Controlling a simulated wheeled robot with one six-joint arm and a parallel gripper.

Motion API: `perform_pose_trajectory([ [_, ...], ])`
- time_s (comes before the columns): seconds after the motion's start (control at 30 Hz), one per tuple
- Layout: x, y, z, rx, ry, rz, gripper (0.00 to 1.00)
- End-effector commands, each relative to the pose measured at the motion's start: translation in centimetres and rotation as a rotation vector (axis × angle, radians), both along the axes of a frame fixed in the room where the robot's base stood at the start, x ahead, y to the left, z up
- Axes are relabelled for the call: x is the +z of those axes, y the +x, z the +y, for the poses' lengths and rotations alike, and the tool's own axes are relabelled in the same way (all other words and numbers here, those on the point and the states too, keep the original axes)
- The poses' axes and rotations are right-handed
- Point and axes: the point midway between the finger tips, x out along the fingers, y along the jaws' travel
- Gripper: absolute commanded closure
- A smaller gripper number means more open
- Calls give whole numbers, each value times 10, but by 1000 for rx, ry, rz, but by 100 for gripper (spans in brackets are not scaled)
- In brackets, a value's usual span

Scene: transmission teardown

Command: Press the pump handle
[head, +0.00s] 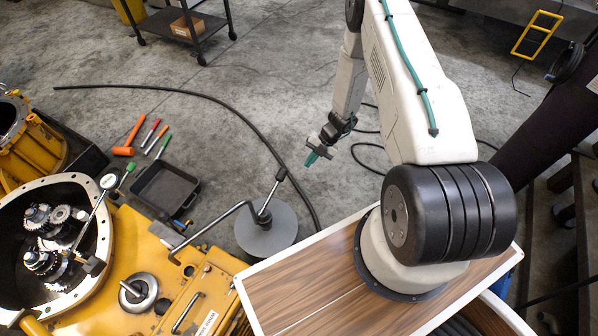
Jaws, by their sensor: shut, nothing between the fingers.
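The pump handle (281,175) is a dark grip on a thin metal rod that leans up and to the right. The rod rises from the grey round top of a drum or pump body (268,233). A dark bent pipe runs from there down-left to the yellow housing. My gripper (311,160) has teal fingertips and is shut and empty. It points down-left, above and to the right of the handle grip in the picture. A gap shows between fingertips and grip; their difference in height is hard to tell.
The yellow transmission housing (215,275) with exposed gears stands at the lower left. A black tray (165,189), an orange mallet (129,138) and several hand tools lie on the concrete floor. A black hose (215,99) curves behind the handle. A cart (182,24) stands at the back.

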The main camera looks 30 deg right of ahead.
Motion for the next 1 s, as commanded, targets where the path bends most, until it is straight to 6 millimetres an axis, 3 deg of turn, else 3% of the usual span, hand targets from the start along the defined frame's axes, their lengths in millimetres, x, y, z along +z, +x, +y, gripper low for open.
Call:
perform_pose_trajectory([
  [0.1,6,4,-15,-1,-1,-2,100],
  [0.27,10,6,-23,0,1,-1,100],
  [1.0,10,6,-22,2,1,1,100],
])
